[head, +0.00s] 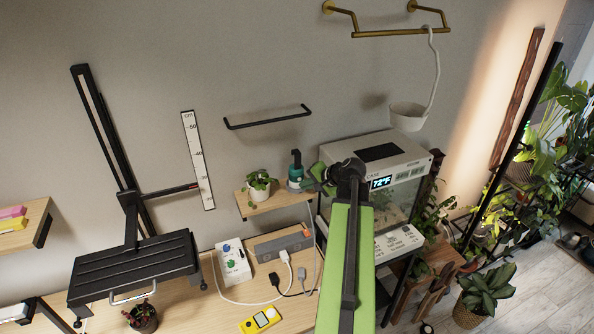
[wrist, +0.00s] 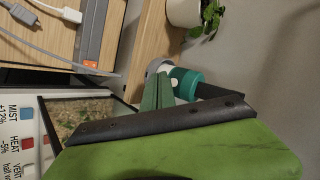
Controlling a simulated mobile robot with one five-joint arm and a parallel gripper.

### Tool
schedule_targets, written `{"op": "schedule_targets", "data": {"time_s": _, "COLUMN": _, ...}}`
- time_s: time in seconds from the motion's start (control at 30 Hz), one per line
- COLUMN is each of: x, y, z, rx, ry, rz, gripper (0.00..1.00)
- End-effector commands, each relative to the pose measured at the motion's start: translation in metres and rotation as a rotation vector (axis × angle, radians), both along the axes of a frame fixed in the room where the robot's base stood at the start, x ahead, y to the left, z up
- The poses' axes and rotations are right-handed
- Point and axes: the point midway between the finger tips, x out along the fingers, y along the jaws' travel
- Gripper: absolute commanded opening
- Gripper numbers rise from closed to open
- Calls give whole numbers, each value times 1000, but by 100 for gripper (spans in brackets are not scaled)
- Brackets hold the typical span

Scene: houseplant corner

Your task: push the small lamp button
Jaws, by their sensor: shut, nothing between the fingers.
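I cannot make out a button marked for the lamp in either view. A white control panel (head: 399,242) on the terrarium's front carries small markings. In the head view my arm reaches up in front of the terrarium.
The white terrarium (head: 405,160) shows 72°F. A potted plant (head: 258,186) and the teal thing (head: 295,172) stand on the small wall shelf (head: 280,202). Below are a white knob box (head: 232,262), a power strip (head: 283,245), cables and a yellow meter (head: 260,320).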

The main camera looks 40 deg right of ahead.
Motion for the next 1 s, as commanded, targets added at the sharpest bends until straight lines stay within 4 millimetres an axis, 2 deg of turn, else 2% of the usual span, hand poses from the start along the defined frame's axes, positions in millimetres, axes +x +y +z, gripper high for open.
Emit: {"op": "schedule_targets", "data": {"time_s": 1.0, "x": 12, "y": -3, "z": 0, "rx": 0, "ry": 0, "rz": 1, "gripper": 0}}
